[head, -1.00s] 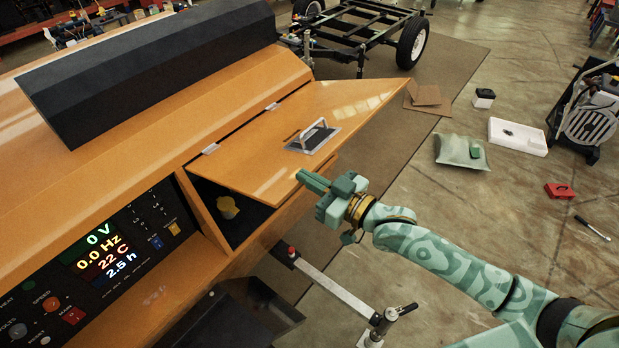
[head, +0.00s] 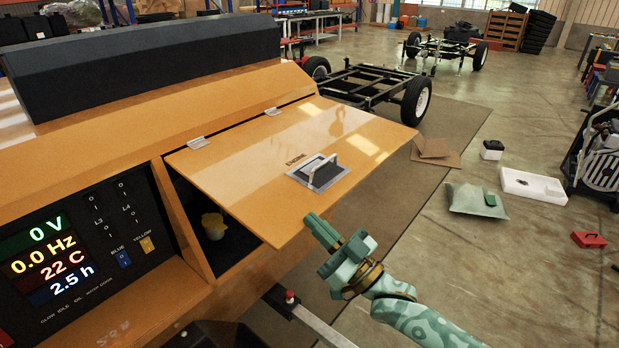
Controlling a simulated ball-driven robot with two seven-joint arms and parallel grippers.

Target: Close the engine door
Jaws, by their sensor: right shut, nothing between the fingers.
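The orange engine door (head: 285,150) is hinged along its top edge and stands raised, sticking outward from the orange housing. It bears the word ENGINE and a recessed grey handle (head: 320,172). Below it the engine opening shows, with a yellowish cap (head: 213,226) inside. My right gripper (head: 318,226) is shut and empty. Its fingertips are close to the door's lower front edge, just below the handle in the picture; I cannot tell whether they touch. My left gripper is not in view.
A control panel (head: 75,255) with lit readings is left of the opening. A metal bar with a red knob (head: 290,297) juts out low in front. A wheeled chassis (head: 375,90) stands behind. Open floor (head: 480,270) lies to the right, with a sack (head: 477,200) and white tray (head: 532,187).

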